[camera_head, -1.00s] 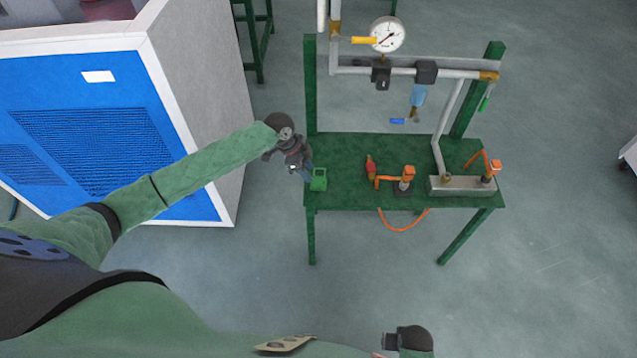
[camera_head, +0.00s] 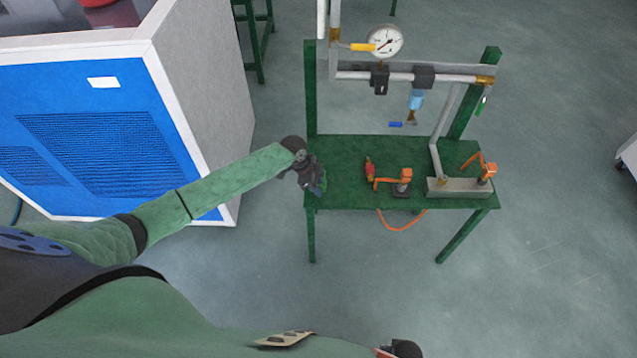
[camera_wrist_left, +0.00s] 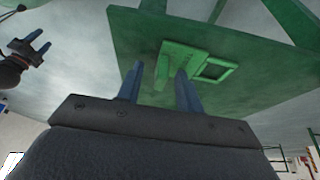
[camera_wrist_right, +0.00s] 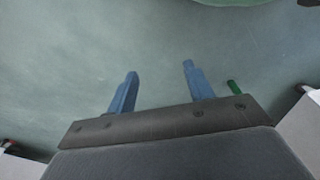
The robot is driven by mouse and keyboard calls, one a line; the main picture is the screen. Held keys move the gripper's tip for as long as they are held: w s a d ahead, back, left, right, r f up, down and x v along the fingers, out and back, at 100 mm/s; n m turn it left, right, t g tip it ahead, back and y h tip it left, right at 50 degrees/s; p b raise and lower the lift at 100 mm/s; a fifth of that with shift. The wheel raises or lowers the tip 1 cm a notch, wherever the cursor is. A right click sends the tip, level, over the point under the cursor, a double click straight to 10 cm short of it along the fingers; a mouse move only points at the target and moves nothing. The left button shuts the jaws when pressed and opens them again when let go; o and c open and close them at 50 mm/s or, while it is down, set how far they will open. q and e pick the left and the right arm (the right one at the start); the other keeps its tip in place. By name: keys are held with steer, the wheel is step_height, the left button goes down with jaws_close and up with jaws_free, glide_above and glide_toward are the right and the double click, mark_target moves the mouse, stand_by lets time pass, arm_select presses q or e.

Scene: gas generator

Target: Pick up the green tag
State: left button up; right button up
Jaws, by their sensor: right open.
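A green tag-like piece (camera_wrist_left: 180,58) with a square opening at one end lies on the green table (camera_head: 345,150), at its front left corner. It is the same green as the table, and in the head view my left gripper mostly covers it. My left gripper (camera_head: 318,186) is over that corner. In the left wrist view its blue fingers (camera_wrist_left: 158,82) are apart, pointing at the piece, with no clear contact. My right gripper (camera_wrist_right: 155,80) is open and empty over the floor; it also shows in the left wrist view (camera_wrist_left: 34,42).
On the table are a red and orange fitting (camera_head: 385,178) and a grey block (camera_head: 458,187). A pipe frame with a gauge (camera_head: 385,41) rises behind. A small green item (camera_head: 482,104) hangs by the right post. A blue-panelled cabinet (camera_head: 90,150) stands left. The front floor is clear.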

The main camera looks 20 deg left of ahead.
arm_select(q)
jaws_close()
stand_by(0.3)
steer(key=shift+r, duration=0.2)
steer(key=shift+r+b, duration=0.3)
steer(key=shift+b, duration=0.1)
step_height(320, 180, up, 2)
steer(key=shift+w+r+b, duration=0.1)
steer(key=shift+r+b, duration=0.15)
steer(key=shift+b, duration=0.4)
steer(key=s+d+r+b, duration=0.3)
steer(key=s+d+r, duration=0.4)
steer(key=s+d, duration=0.1)
steer(key=shift+d+r, duration=0.25)
steer(key=shift+d, duration=0.15)
arm_select(e)
steer(key=w+a+r, duration=0.1)
steer(key=r, duration=0.7)
steer(key=w+a+r, duration=0.1)
steer(key=w+r, duration=0.1)
steer(key=r, duration=0.7)
steer(key=shift+w+a, duration=0.2)
steer(key=shift+a, duration=0.15)
